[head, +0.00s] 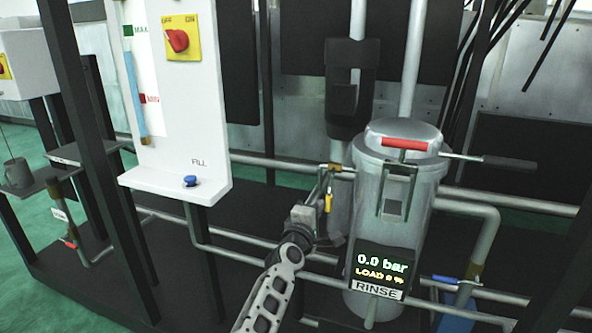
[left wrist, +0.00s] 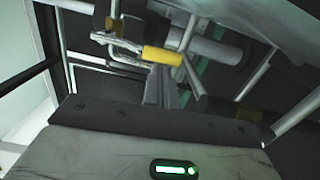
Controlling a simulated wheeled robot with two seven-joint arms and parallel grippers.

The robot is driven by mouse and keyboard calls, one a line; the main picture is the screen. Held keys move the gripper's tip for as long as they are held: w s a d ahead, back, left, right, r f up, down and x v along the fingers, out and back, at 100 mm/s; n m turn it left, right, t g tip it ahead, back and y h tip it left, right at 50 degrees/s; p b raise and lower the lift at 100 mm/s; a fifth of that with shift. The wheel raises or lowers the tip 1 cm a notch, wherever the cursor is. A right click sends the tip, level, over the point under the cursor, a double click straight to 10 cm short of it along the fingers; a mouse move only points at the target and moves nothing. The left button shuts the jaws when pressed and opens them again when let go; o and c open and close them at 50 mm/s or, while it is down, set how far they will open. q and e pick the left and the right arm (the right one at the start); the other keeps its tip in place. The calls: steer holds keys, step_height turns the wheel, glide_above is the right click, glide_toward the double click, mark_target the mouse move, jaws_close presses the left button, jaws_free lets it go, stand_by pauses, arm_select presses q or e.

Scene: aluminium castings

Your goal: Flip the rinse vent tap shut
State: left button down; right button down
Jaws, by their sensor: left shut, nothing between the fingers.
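The rinse vent tap has a small yellow handle (head: 328,201) that hangs down just left of the rinse vessel (head: 398,230), below a brass fitting on a pipe. In the left wrist view the yellow handle (left wrist: 162,56) sits on a bare metal lever, just beyond my fingertips. My left gripper (head: 318,197) is beside the handle, on its left in the head view. Its fingers (left wrist: 166,78) are shut with nothing between them. I cannot tell whether they touch the handle. My right gripper is out of view.
The vessel has a red-handled lid clamp (head: 404,144) and a display (head: 380,267) reading 0.0 bar. A white panel (head: 172,100) with a red knob and blue button stands left. A blue-handled valve (head: 445,280) is right. Pipes and black posts crowd the space.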

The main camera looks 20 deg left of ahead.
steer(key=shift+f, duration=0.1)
arm_select(q)
steer(key=s+a+p, duration=0.3)
steer(key=s, duration=0.8)
steer(key=shift+a+p, duration=0.25)
steer(key=shift+p, duration=0.1)
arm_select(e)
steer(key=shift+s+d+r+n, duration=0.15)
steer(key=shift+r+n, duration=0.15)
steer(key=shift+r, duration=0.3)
arm_select(q)
steer(key=shift+s, duration=0.1)
